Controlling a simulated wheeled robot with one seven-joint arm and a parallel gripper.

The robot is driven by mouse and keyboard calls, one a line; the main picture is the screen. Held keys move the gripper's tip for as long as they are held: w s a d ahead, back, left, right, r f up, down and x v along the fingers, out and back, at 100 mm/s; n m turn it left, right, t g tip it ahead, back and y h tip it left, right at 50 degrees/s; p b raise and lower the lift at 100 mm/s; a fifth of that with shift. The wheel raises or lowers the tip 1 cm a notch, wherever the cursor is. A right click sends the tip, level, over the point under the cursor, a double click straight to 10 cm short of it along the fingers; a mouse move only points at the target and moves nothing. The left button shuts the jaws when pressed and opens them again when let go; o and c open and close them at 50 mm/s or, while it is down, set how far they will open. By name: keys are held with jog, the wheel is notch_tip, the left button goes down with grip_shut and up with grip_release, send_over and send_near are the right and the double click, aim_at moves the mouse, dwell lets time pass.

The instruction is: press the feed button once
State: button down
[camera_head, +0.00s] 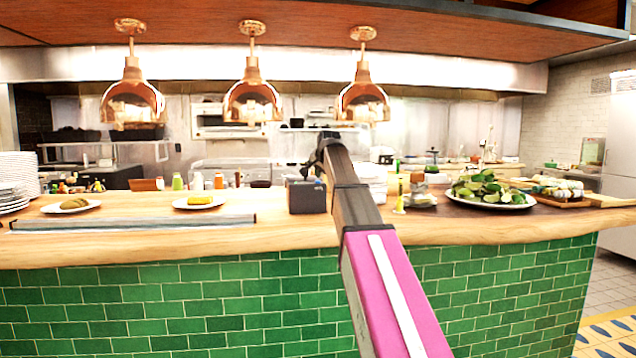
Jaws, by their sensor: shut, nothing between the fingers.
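A small dark box-shaped device (306,197), which looks like a ticket printer, stands on the wooden counter near the middle of the picture. No feed button can be made out on it; my arm and gripper cover part of its top and right side. My gripper (317,168) is dark, shut and empty. It points down at the top of the device. I cannot tell whether it touches it.
Plates with food stand at the left (70,206) and centre-left (198,202) of the counter (140,245). A metal rail (130,223) runs along the front left. A plate of green pieces (490,199) is at the right. Copper lamps (252,100) hang above.

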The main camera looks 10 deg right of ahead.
jog(key=shift+f, duration=0.4)
dwell(0.4)
jog(key=shift+r, duration=0.9)
jog(key=shift+r, duration=2.5)
jog(key=shift+s, duration=0.1)
